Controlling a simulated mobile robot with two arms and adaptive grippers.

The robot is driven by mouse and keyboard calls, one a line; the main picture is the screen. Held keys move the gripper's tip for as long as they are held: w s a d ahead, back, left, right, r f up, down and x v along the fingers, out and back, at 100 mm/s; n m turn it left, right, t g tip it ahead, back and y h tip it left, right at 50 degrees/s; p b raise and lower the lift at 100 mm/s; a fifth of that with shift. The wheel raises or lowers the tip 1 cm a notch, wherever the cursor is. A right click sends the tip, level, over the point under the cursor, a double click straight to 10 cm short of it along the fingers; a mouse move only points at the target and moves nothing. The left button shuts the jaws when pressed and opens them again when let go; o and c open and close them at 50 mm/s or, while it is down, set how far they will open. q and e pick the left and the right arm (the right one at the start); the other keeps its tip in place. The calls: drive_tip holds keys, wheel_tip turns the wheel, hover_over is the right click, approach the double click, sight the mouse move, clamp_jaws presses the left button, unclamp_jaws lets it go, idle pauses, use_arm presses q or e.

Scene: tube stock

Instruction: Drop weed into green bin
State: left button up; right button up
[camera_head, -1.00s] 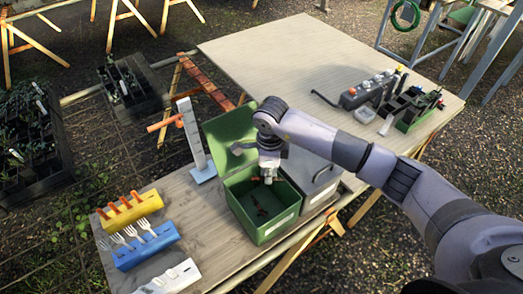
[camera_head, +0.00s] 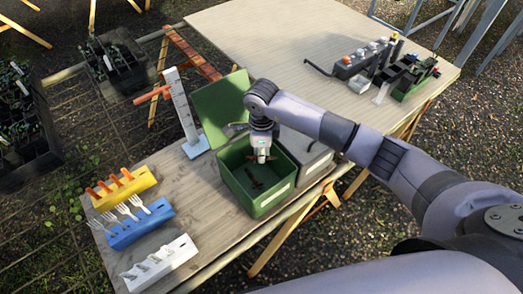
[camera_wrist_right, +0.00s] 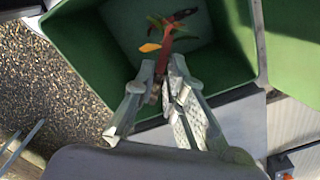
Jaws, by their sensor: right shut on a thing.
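The green bin (camera_head: 240,193) stands open on the near wooden table, with its green lid (camera_head: 218,108) raised behind it. It also fills much of the right wrist view (camera_wrist_right: 82,45). My right gripper (camera_head: 262,160) points down over the bin's opening. In the wrist view the gripper (camera_wrist_right: 162,70) is shut on a weed (camera_wrist_right: 166,40) with a reddish stem and green and orange leaves. The weed hangs from the fingertips above the bin floor. A dark, thin shape (camera_head: 256,184) shows on the bin floor; I cannot tell what it is. My left gripper is out of view.
A grey box (camera_head: 303,155) stands right beside the bin. A white upright stand (camera_head: 183,115) is behind it. Yellow (camera_head: 125,190), blue (camera_head: 140,223) and white (camera_head: 160,263) tool holders line the table's left. The large rear table (camera_head: 290,45) is mostly bare.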

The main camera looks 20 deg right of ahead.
drive_tip(key=shift+o, duration=1.2)
drive_tip(key=o, duration=0.6)
drive_tip(key=shift+c, duration=0.2)
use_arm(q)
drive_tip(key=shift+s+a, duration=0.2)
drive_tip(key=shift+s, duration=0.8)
use_arm(e)
drive_tip(key=shift+r, duration=0.15)
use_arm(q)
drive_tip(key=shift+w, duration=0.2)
use_arm(e)
wheel_tip(320, 180, up, 12)
